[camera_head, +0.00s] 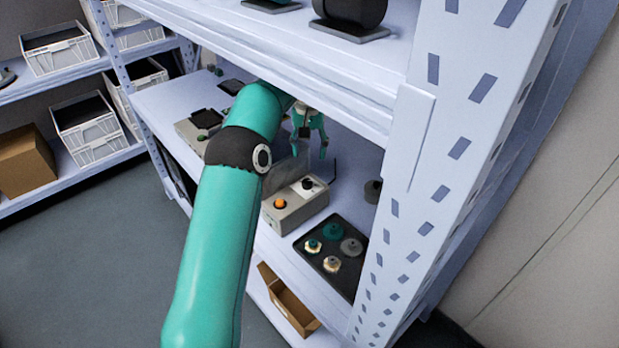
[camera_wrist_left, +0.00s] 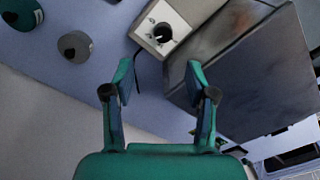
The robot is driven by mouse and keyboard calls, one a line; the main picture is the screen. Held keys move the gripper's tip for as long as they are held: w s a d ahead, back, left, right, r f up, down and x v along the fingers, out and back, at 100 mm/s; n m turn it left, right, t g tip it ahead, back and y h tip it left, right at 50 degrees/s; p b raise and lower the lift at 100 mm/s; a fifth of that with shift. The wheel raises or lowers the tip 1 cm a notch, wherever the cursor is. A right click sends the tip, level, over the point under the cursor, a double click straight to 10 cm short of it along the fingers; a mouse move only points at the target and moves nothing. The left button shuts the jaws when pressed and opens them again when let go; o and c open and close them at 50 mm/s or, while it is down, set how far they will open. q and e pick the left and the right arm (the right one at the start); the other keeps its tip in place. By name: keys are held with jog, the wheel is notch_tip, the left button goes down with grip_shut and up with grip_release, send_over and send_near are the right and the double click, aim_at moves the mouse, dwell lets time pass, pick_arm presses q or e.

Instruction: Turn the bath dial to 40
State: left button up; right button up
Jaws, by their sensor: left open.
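The dial (camera_head: 307,185) is a small black knob on a white plate, set on a light grey control box (camera_head: 298,207) with an orange button (camera_head: 280,203). In the left wrist view the dial (camera_wrist_left: 162,31) sits at the top centre, with scale marks around it too small to read. My left gripper (camera_head: 309,153) is open and empty, above and behind the dial in the head view. In the left wrist view its fingertips (camera_wrist_left: 160,68) are spread below the dial and apart from it. My right gripper is not in view.
A dark grey tank (camera_wrist_left: 245,75) stands right beside the control box in the wrist view. A black tray (camera_head: 332,277) with several round pieces lies in front. A grey cylinder (camera_head: 373,191) stands to the right. The upper shelf (camera_head: 330,60) overhangs my arm.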

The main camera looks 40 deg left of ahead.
aim_at(307, 181)
pick_arm(q)
jog(key=f, duration=0.3)
jog(key=f+b, duration=0.1)
jog(key=f, duration=0.6)
jog(key=shift+s+a+f, duration=0.15)
jog(key=shift+s+f, duration=0.05)
jog(key=shift+s, duration=0.05)
grip_shut()
jog(key=shift+r+p, duration=0.2)
jog(key=shift+p, duration=0.2)
jog(key=shift+f+m, duration=0.2)
jog(key=shift+m, duration=0.1)
grip_release()
jog(key=shift+r, duration=0.1)
